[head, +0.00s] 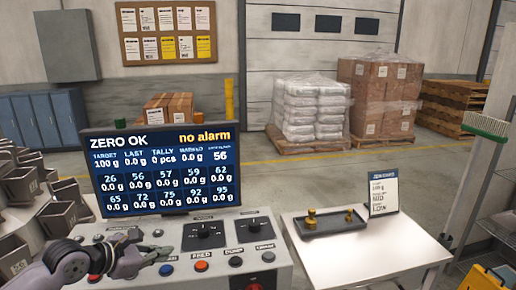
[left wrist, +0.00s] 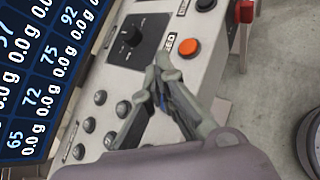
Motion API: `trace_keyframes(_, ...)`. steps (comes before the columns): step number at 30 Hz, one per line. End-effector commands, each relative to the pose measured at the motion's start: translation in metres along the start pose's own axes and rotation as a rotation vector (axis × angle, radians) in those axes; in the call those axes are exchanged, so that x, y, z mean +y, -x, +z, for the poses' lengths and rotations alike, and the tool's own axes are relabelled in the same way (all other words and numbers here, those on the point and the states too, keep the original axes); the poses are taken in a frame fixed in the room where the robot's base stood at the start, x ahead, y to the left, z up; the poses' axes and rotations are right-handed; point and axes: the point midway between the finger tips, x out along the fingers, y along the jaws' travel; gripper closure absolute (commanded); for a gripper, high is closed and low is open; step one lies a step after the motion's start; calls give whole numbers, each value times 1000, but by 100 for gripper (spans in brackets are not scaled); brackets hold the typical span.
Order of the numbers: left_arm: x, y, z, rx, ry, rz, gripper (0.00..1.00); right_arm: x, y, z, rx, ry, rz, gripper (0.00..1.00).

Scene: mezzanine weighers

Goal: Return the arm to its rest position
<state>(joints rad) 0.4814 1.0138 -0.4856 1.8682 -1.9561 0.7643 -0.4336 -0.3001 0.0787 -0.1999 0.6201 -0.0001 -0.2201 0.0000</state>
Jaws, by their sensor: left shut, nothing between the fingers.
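My left gripper (head: 162,256) reaches in from the lower left in the head view, over the front of the grey control panel (head: 225,275). Its fingers are shut with nothing between them, and it points right. In the left wrist view the closed fingertips (left wrist: 162,66) are just beside the orange button (left wrist: 188,48); I cannot tell whether they touch the panel. My right gripper is not in view.
A display (head: 160,170) reading "ZERO OK" and "no alarm" stands behind the panel. A white table (head: 385,255) holds a dark tray (head: 312,230) with brass weights. Metal hoppers (head: 62,215) are at left.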

Motion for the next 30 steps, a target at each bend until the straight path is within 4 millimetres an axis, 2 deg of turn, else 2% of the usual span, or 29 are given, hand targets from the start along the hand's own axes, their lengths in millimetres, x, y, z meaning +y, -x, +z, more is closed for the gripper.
trace_keyframes(1,-33,-9,24,-131,105,-64,100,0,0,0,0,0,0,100)
trace_keyframes(3,-69,-9,64,-338,306,-141,100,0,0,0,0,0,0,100)
trace_keyframes(4,-79,-5,80,-427,405,-168,100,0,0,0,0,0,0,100)
trace_keyframes(6,-91,9,109,-613,657,-212,100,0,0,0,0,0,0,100)
trace_keyframes(7,-92,17,118,-685,772,-224,100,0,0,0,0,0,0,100)
trace_keyframes(9,-84,34,126,-837,1055,-229,100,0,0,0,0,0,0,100)
trace_keyframes(10,-79,40,124,-893,1181,-222,100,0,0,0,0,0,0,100)
trace_keyframes(11,-73,46,118,-944,1310,-209,100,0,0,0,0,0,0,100)
trace_keyframes(14,-55,58,79,-1071,1752,-121,100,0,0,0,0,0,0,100)
trace_keyframes(17,-56,60,13,-1123,2202,42,100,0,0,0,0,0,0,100)
trace_keyframes(18,-64,60,-17,-1120,2375,130,100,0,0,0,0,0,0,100)
trace_keyframes(20,-84,59,-59,-1090,2608,270,100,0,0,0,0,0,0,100)
trace_keyframes(21,-100,59,-84,-1058,2743,367,100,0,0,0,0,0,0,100)
trace_keyframes(23,-129,60,-116,-991,2919,515,100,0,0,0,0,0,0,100)
trace_keyframes(24,-147,62,-132,900,-2875,-578,100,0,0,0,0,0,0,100)
trace_keyframes(27,-191,68,-161,692,-2722,-693,100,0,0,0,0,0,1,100)
trace_keyframes(30,-229,76,-179,533,-2595,-776,100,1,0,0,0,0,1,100)
